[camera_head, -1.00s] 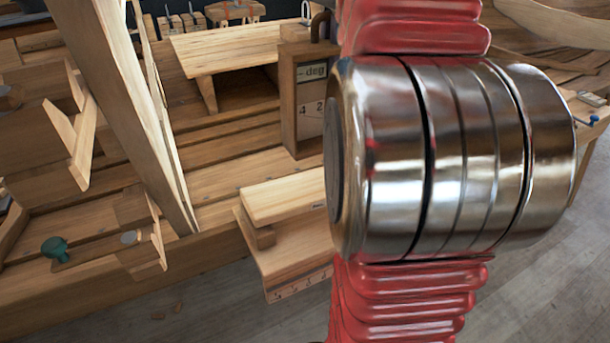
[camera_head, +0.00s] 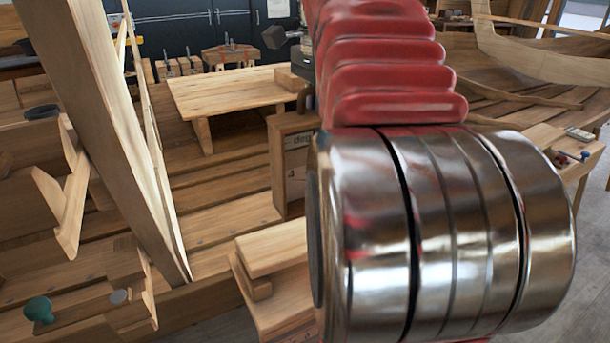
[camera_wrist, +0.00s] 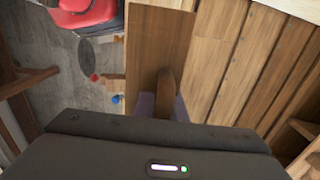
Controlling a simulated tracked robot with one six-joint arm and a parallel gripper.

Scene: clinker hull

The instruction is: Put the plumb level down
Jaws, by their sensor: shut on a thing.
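The plumb level (camera_head: 280,165) is an upright wooden case with a pale scale on its face, part of which reads "deg". It shows left of my arm in the head view, its right side hidden by the arm. A brown handle stands on its top. In the wrist view the level (camera_wrist: 155,45) shows from above as a brown board with the handle rising from it. My gripper (camera_wrist: 166,104) is shut on that handle, its fingertips partly hidden by the dark wrist housing. I cannot tell whether the level's base touches the planks.
A pale plank seat (camera_head: 235,92) lies behind the level and a stepped wood block (camera_head: 270,250) in front. A slanted timber (camera_head: 110,130) rises at left, near a green knob (camera_head: 38,309). A side bench (camera_head: 565,150) with small items stands at right. My arm covers much of the middle.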

